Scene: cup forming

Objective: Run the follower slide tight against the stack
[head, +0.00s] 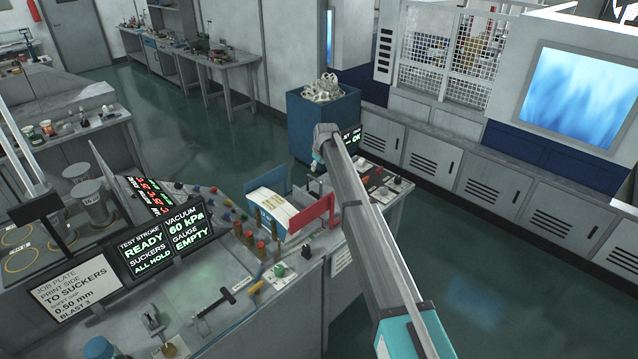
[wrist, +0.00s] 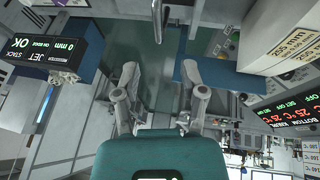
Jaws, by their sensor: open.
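In the wrist view a pale block with printed labels (wrist: 284,36) is at upper right, beside a blue panel (wrist: 215,76). My gripper (wrist: 160,70) is open and empty, its fingers spread over the floor gap. In the head view my arm hides most of it.
A display reading JET and OK (wrist: 45,47) stands left of my gripper in the wrist view. A metal bar end (wrist: 157,22) lies ahead of the fingers. In the head view, a blue bin of pale rings (head: 323,112) stands behind the bench, and brass posts (head: 262,248) stand before the stack.

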